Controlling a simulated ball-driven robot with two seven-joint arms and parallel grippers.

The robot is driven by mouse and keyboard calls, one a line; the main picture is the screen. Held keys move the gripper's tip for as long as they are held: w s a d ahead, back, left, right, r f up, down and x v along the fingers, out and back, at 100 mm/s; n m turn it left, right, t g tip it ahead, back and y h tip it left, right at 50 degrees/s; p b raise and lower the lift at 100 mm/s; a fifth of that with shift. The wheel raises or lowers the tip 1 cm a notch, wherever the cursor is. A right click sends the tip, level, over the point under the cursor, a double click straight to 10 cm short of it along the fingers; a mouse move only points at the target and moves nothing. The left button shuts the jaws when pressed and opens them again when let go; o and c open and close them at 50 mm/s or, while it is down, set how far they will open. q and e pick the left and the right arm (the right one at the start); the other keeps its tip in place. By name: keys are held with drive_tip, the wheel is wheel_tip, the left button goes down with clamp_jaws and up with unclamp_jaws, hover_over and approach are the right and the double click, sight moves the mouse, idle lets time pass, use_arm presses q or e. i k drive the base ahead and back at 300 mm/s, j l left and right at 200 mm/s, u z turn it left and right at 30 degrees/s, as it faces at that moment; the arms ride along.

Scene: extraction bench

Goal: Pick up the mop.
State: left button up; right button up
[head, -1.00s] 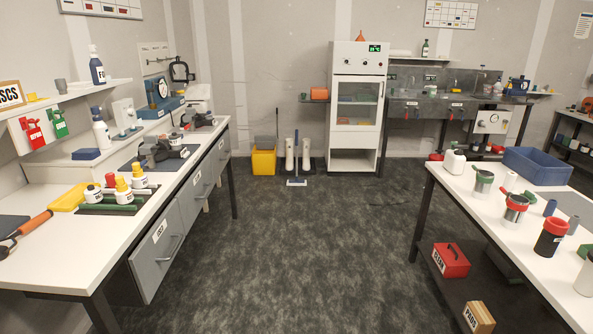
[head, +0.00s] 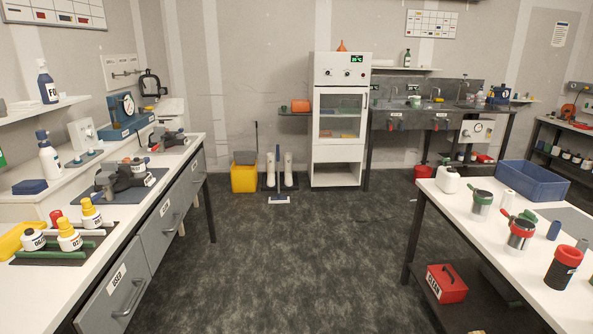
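A mop with a blue upright handle (head: 278,168) and a flat pale head on the floor (head: 279,199) stands at the far wall, in the middle of the head view. It stands upright in front of a pair of pale cylinders (head: 288,170). A yellow bucket (head: 244,178) with a thin dark stick rising behind it is just left of it. Neither of my grippers is in view.
A long white bench with drawers (head: 172,218) runs along the left. A white table (head: 462,210) stands on the right, with a red box (head: 446,284) on its lower shelf. A white cabinet (head: 338,153) is right of the mop. The dark floor between is clear.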

sight(280, 199)
drive_tip(key=i, duration=5.45)
drive_tip(key=i+u, duration=0.1)
drive_tip(key=i, duration=0.6)
drive_tip(key=i+l+u, duration=0.15)
drive_tip(key=i, duration=0.6)
